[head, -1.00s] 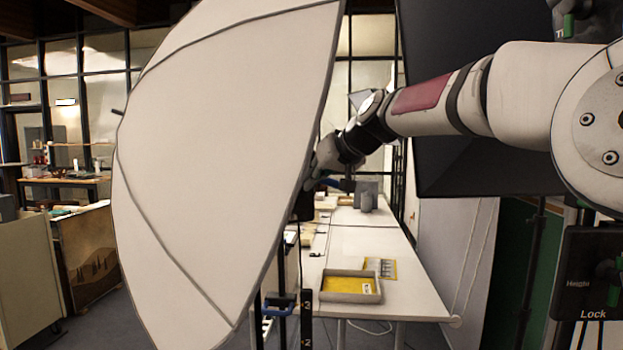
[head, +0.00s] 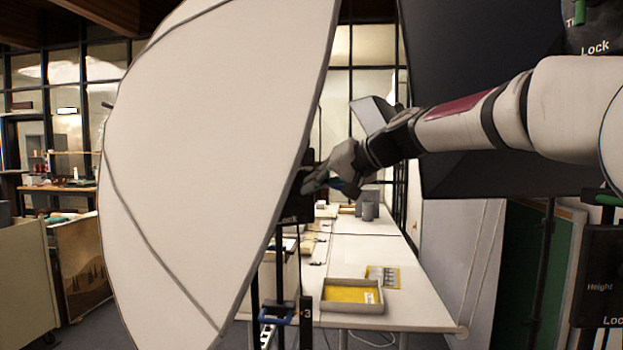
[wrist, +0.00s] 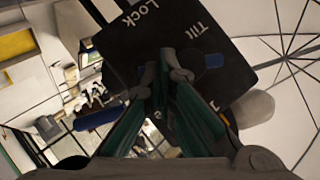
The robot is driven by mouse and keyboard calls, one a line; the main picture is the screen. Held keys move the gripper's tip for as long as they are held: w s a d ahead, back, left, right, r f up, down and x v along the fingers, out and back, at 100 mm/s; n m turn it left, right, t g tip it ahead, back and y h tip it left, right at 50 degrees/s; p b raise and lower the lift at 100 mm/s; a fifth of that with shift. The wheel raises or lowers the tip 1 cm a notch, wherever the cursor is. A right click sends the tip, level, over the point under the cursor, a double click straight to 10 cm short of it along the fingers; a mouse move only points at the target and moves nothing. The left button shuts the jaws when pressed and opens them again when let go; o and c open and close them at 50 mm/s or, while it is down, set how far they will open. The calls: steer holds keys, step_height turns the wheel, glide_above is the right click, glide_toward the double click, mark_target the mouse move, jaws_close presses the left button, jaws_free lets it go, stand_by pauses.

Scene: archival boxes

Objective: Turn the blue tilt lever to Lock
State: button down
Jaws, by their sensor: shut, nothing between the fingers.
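The black tilt plate (wrist: 240,76) shows in the wrist view, with the words Tilt and Lock near its upper edge. Blue lever parts (wrist: 95,118) show on both sides of my fingers; the middle is hidden behind them. The long left part extends past the plate's edge, and a short blue part lies on the plate right of the fingers. My gripper (wrist: 165,70) is shut and empty, in front of the plate; I cannot tell whether it touches the lever. In the head view my gripper (head: 308,182) is at the white light panel's right edge, with a bit of blue beside it.
The large white light panel (head: 215,150) fills the left-centre. Its stand below carries another blue lever (head: 275,316). A dark panel (head: 490,80) and black label plates (head: 600,275) stand at right. A long white table (head: 420,300) with a tray (head: 352,307) lies behind.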

steer(key=shift+s+a+f+m+y+b, duration=0.15)
steer(key=shift+f+m+y+b, duration=0.3)
steer(key=shift+m+y+b, duration=0.4)
steer(key=shift+s+a+f+m+y+b, duration=0.15)
steer(key=shift+f+m+y+b, duration=0.25)
steer(key=shift+m+y+b, duration=0.5)
steer(key=shift+a+f+m+y+b, duration=0.15)
steer(key=shift+f+m+y+b, duration=0.3)
steer(key=shift+m+y+b, duration=0.4)
steer(key=shift+a+m+g, duration=0.1)
steer(key=shift+m+g, duration=0.2)
steer(key=shift+m, duration=0.2)
